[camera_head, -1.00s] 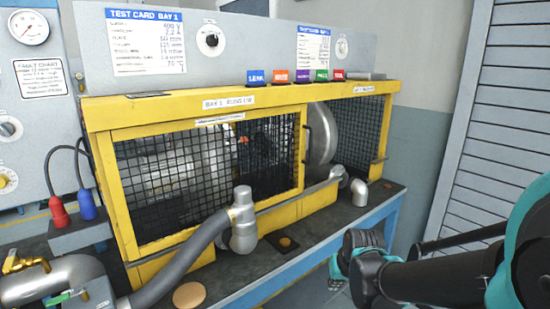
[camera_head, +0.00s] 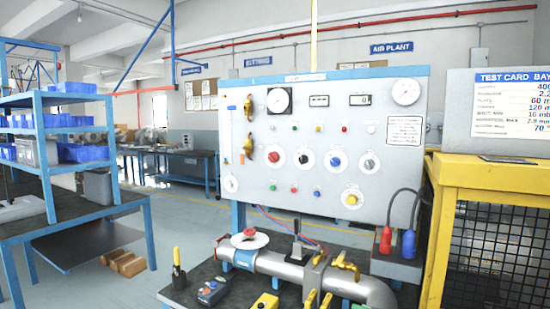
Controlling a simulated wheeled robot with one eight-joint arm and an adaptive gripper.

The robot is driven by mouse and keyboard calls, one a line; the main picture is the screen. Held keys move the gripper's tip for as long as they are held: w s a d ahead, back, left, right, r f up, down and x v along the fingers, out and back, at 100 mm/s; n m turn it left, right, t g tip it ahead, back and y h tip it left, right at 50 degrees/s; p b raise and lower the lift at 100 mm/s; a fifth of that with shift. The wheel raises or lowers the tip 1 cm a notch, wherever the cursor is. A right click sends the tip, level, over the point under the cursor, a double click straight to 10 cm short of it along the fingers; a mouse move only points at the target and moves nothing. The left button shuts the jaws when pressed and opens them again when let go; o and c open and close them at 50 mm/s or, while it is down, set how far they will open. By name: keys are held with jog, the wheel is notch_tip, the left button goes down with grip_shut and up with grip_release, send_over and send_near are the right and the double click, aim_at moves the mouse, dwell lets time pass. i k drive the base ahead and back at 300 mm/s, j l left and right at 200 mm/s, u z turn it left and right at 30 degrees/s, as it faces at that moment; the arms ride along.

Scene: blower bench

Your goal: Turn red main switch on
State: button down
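A grey control panel (camera_head: 330,105) stands on the bench in the middle of the view. It carries a row of round white dials, and the leftmost has a red rotary knob (camera_head: 275,157). This looks like the red main switch, but its label and pointer position are too small to read. To its right are a black knob (camera_head: 306,159), a blue knob (camera_head: 335,161) and a grey knob (camera_head: 369,163). A small red button (camera_head: 294,188) and a yellow knob (camera_head: 351,198) sit lower on the panel. My gripper is out of view.
A yellow cage (camera_head: 490,180) is at right, and blue shelving (camera_head: 48,165) at left.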

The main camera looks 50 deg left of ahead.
aim_at(273, 157)
jog(key=u, duration=1.8)
